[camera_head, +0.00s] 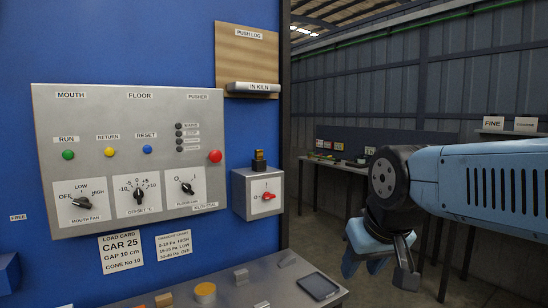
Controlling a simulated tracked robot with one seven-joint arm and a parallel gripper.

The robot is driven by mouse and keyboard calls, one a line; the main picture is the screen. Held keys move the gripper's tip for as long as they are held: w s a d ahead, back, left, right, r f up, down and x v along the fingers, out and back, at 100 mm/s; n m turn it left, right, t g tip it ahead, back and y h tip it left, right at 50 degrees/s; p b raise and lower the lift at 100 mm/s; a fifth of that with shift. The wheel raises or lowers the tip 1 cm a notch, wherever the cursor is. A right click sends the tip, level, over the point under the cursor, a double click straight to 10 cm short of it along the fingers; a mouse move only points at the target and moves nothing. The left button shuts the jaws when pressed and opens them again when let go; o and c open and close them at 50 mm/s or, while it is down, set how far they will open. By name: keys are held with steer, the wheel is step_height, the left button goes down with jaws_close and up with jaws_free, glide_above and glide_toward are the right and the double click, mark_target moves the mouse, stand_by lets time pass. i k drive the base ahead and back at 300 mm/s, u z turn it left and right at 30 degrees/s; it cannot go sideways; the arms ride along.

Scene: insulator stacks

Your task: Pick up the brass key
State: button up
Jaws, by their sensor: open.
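A small brass-coloured piece with a dark part (259,161) stands upright on top of the grey switch box (240,192). It looks like the brass key, but it is too small to make out its shape fully. The box has a red rotary switch on its front and is mounted at the right of the blue panel. My gripper (379,268) hangs at the right, pointing down, with its fingers apart and nothing seen between them. It is well to the right of the box and lower than the brass piece, touching neither.
A grey control panel (130,225) with knobs and buttons is at the left. Below, a grey ledge (235,298) holds a round yellowish piece (205,292), small blocks and a dark tablet-like slab (319,286). A wooden log board (246,55) hangs above the box. Open space lies between box and gripper.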

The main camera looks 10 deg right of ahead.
mark_target(259, 153)
steer(key=u, duration=1.05)
steer(key=i, duration=0.1)
steer(key=z, duration=2.45)
steer(key=k, duration=1.2)
steer(key=u, duration=1.55)
steer(key=i, duration=1.65)
steer(key=z, duration=0.05)
